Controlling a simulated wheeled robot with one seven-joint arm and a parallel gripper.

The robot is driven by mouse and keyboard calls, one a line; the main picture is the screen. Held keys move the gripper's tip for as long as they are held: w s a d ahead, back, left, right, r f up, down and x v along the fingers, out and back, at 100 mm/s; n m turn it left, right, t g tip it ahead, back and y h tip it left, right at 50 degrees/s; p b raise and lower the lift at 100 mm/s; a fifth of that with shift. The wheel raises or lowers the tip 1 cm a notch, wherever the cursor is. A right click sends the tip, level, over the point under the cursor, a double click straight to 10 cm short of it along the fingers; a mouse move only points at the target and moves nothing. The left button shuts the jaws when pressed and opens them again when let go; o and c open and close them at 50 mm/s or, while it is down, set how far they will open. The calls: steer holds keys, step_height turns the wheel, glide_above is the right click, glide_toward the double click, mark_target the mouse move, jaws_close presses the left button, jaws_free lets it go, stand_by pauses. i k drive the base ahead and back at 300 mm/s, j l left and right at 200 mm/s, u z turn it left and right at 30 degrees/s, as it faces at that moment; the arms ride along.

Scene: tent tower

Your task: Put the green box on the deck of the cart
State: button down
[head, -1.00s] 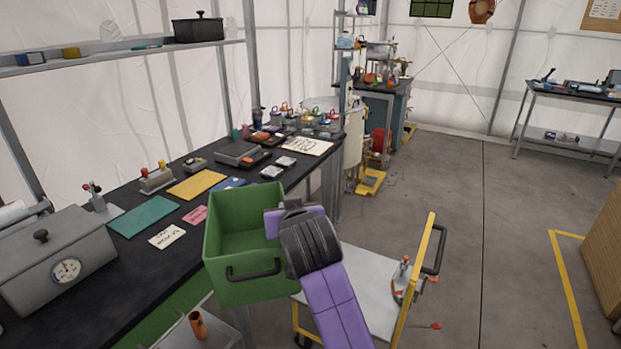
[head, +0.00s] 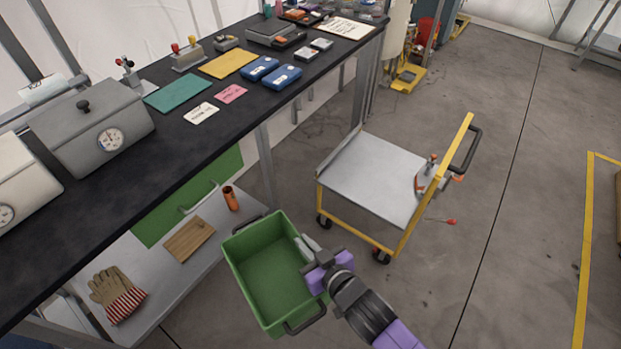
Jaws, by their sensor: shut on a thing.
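The green box (head: 268,283) is an open, empty bin with dark handles at its ends, in the lower middle of the head view. My gripper (head: 310,262) is shut on its right wall, and my arm reaches in from the lower right. The box hangs in front of the bench, left of and nearer than the cart, apart from the deck. The cart's deck (head: 368,180) is a flat grey plate with yellow edges on dark wheels. A small orange-and-grey clamp-like item (head: 425,175) is at the deck's right side, by the yellow handle frame.
The dark workbench (head: 150,180) runs along the left with gauge boxes, mats and blue cases. Its lower shelf (head: 165,275) holds a striped glove, a wooden board and an orange cup. A red-tipped item (head: 450,221) lies on the floor right of the cart. Most of the deck is clear.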

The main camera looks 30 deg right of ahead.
mark_target(378, 172)
steer(key=i+j+z, duration=0.2)
steer(key=i+z, duration=0.25)
steer(key=i+j+z, duration=0.6)
steer(key=j+z, duration=0.25)
steer(key=i+j+z, duration=0.25)
steer(key=j+z, duration=0.15)
